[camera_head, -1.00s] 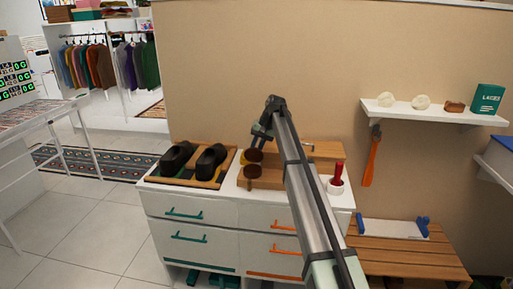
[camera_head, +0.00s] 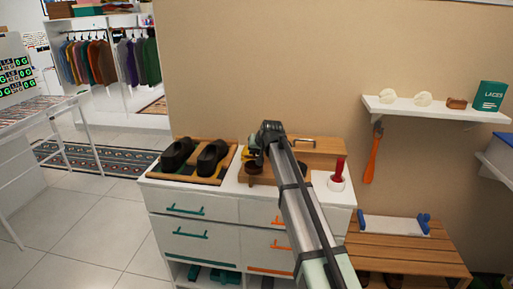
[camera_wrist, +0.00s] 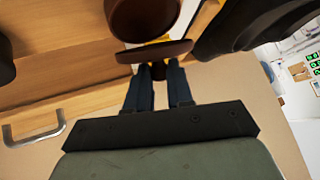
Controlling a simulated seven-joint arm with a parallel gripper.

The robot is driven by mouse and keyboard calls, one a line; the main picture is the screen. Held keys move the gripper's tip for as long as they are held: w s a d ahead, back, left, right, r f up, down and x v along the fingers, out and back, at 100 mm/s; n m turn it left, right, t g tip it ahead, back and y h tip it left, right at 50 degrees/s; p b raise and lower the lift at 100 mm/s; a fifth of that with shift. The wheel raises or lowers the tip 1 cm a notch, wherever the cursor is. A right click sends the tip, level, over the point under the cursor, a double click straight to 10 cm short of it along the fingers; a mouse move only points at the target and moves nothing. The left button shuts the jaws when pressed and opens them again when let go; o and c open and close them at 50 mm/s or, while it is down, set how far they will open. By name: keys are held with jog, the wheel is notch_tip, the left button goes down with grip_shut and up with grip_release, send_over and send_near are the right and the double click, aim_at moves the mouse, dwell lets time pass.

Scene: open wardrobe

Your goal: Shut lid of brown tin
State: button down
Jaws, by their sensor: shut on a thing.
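The brown tin (camera_wrist: 145,14) is at the top middle of the wrist view, and its round brown lid (camera_wrist: 153,52) shows nearly edge-on just below it. My gripper (camera_wrist: 159,72) is at the lid, its two fingers close together on a small dark part of it. In the head view my gripper (camera_head: 258,150) is down over the wooden box on the cabinet, beside the brown tin (camera_head: 254,168). My arm hides part of the tins there, and how far the lid stands open is unclear.
A yellow tin (camera_head: 250,156) is close by my gripper. Black shoes (camera_head: 208,160) lie in a wooden tray at left. The wooden box (camera_head: 318,147) has a metal handle.

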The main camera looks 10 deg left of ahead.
aim_at(255, 168)
jog(key=s+f+t, duration=0.1)
jog(key=s+t, duration=0.1)
jog(key=t, duration=0.1)
jog(key=shift+s+d+f+n, duration=0.1)
jog(key=shift+s+f+n, duration=0.05)
jog(key=shift+f+n, duration=0.25)
jog(key=shift+s+f+n+t+y, duration=0.2)
jog(key=shift+f+t, duration=0.15)
jog(key=shift+t, duration=0.5)
jog(key=shift+s+f+n+t+y, duration=0.2)
jog(key=shift+f+t, duration=0.15)
jog(key=shift+t, duration=0.5)
jog(key=c, duration=1)
grip_release()
jog(key=v, duration=1.3)
jog(key=shift+s+d, duration=0.15)
jog(key=shift+s, duration=0.25)
